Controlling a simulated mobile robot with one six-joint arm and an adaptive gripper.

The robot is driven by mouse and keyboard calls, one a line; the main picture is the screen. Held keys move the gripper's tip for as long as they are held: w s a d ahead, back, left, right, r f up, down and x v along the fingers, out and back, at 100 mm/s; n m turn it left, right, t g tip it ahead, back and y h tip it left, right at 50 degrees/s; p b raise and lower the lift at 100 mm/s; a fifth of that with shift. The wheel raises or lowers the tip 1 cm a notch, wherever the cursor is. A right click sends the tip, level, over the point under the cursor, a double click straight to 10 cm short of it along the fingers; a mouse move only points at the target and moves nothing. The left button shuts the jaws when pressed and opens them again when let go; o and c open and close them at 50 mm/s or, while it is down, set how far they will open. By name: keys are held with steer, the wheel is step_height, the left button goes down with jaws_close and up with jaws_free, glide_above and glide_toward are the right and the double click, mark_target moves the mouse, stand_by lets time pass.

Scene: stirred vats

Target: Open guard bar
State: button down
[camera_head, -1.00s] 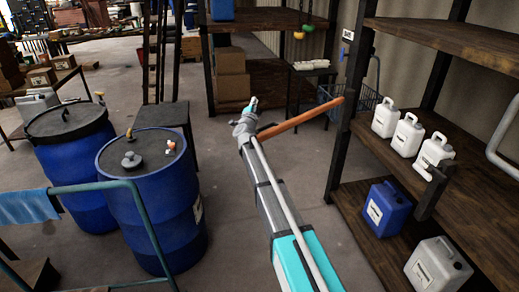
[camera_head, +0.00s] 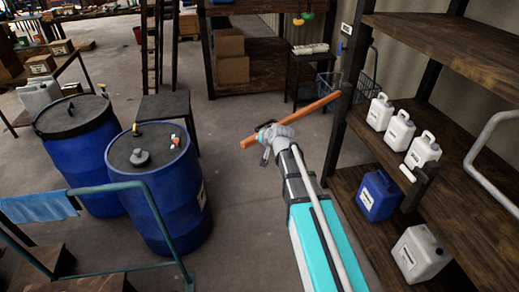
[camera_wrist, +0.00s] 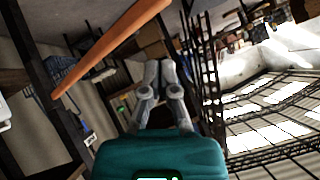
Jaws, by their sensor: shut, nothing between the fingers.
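The guard bar is a long orange bar (camera_head: 310,108) in the head view. It runs from the dark shelf post, at its right end, out over the aisle to a free end at the left. My gripper (camera_head: 266,138) is near that free end and overlaps the bar in this view. In the wrist view the bar (camera_wrist: 115,43) crosses diagonally at upper left, and my gripper's fingers (camera_wrist: 160,68) are together to its right, with nothing between them. The bar is outside the fingers. I cannot tell whether they touch.
A shelf rack (camera_head: 340,130) with white jugs (camera_head: 398,130) and a blue canister (camera_head: 380,196) stands close on the right. Blue drums (camera_head: 160,195) and a teal rail (camera_head: 110,186) stand on the left. The floor between is clear.

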steer(key=s+d+r+n+g+h+p, duration=0.15)
steer(key=s+d+g+p, duration=0.3)
steer(key=s, duration=0.95)
steer(key=s+d+r+m+g+h+p, duration=0.15)
steer(key=s+d+g+p, duration=0.3)
steer(key=s, duration=0.85)
steer(key=w+a+f+n+t+y+b, duration=0.45)
steer(key=w+f+n+y+b, duration=0.3)
steer(key=w+f+b, duration=0.8)
steer(key=w+d+n+t+y+b, duration=0.2)
steer(key=t+b, duration=0.6)
steer(key=b, duration=1)
steer(key=w+d+y, duration=0.1)
steer(key=w+d, duration=0.1)
steer(key=w, duration=0.1)
steer(key=shift+d, duration=0.35)
steer(key=shift+w+a+y, duration=0.1)
steer(key=shift+w+y, duration=0.05)
steer(key=shift+y, duration=0.2)
